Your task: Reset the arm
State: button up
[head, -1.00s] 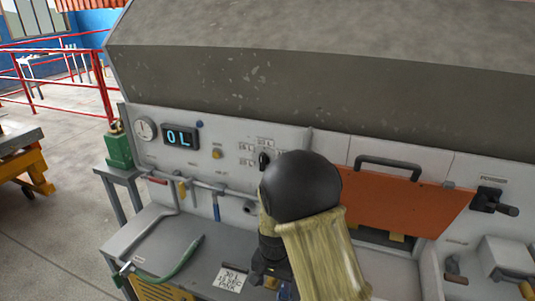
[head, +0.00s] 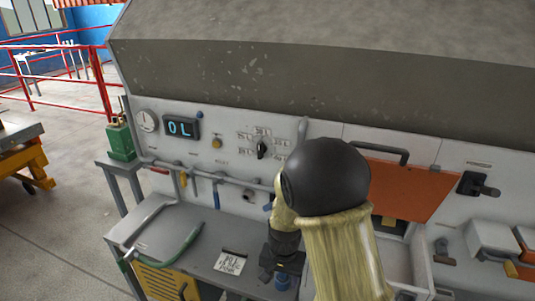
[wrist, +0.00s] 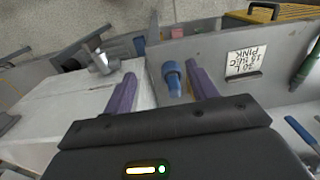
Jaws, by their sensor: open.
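My gripper (wrist: 160,76) is open, its two purple fingers apart in the wrist view. A blue cylindrical fitting (wrist: 172,76) shows between the fingers, on or just above the bench; I cannot tell its distance or whether it touches them. In the head view my dark gripper (head: 284,258) hangs low over the bench, its fingertips hard to make out, with the arm's black joint and tan sleeve right above and beside it. The arm hides part of the panel and the left of the orange flap (head: 405,180).
The grey panel carries a gauge (head: 147,121), a display reading "0L" (head: 181,128) and a rotary knob (head: 262,149). A rail with hanging tools (head: 210,183) runs below. A green hose (head: 178,248) and a printed card (head: 231,262) lie on the bench.

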jog(key=s+d+r+n+t, duration=0.2)
jog(key=s+d+r+n, duration=0.1)
jog(key=s+d+r, duration=0.6)
jog(key=shift+s+d+r, duration=0.35)
jog(key=shift+s+d, duration=0.75)
jog(key=shift+d, duration=0.15)
